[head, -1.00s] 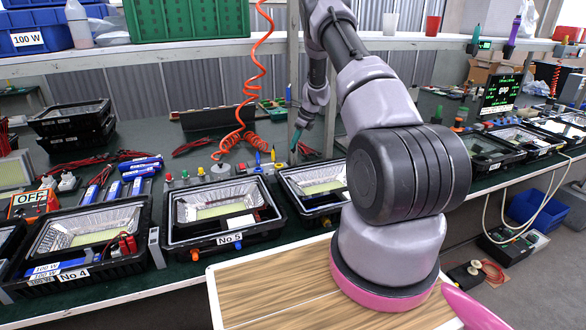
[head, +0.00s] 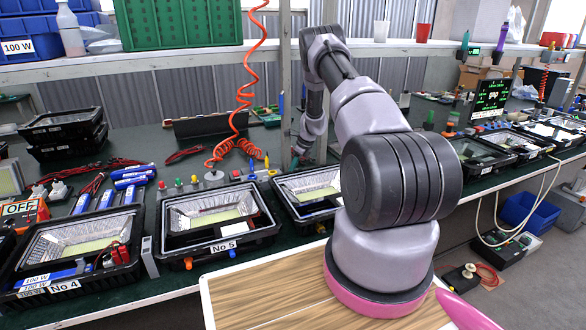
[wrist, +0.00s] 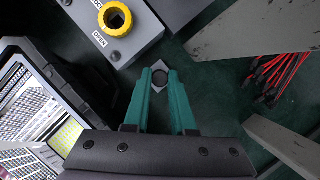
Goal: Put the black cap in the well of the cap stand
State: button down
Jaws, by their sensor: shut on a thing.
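In the wrist view my gripper (wrist: 160,88) has its teal fingers close together around a small dark round thing (wrist: 159,77), which looks like the black cap. Directly beyond the fingertips is a small grey square block (wrist: 168,68), likely the cap stand, on the green bench top. The cap is in line with the block's middle; I cannot tell whether it is above the well or inside it. In the head view my gripper (head: 295,162) is small, low over the bench behind the floodlight housings, and the cap and stand cannot be made out.
A grey box with a yellow ring (wrist: 115,18) stands close at upper left in the wrist view. A floodlight housing (wrist: 40,105) is at left. Grey posts (wrist: 255,30) and red leads (wrist: 275,75) are at right. An orange coiled hose (head: 240,100) hangs near my arm.

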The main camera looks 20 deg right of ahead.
jog(key=c, duration=0.7)
grip_release()
jog(key=shift+f, duration=0.1)
jog(key=shift+c, duration=0.2)
